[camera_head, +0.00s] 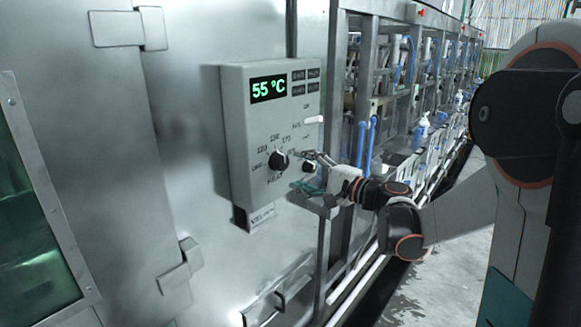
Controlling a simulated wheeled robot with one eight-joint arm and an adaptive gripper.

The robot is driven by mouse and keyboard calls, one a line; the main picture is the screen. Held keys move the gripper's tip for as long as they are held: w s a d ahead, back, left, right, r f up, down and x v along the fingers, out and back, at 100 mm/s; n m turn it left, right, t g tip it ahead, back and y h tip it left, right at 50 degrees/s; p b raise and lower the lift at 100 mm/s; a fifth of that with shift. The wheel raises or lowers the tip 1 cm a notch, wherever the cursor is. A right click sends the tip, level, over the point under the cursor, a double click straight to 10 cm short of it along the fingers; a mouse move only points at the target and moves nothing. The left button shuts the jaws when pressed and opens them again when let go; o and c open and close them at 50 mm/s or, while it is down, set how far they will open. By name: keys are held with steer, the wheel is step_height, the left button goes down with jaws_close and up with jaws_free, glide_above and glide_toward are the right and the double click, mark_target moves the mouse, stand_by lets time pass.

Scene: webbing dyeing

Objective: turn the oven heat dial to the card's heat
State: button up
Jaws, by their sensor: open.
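The oven control box (238,140) is a grey panel fixed to the metal oven wall. Its display (268,88) reads 55 °C in green. The heat dial (279,160) is a black knob with a pale mark, ringed by printed numbers; some numbers and the exact pointer setting are too small to read surely. My gripper (299,170) is open just right of the dial, its fingers close to the panel face. I cannot tell whether it touches the dial. A small pale card or label (261,218) hangs under the box; its text is not legible.
A white lever or knob (314,120) sticks out at the box's right edge, above my gripper. Metal frames with blue tubes (366,140) stand to the right. An oven door handle (275,292) is below. The wet floor (440,275) at lower right looks clear.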

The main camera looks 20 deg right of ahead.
steer(key=v, duration=0.5)
steer(key=shift+s+d, duration=0.1)
steer(key=shift+s, duration=0.15)
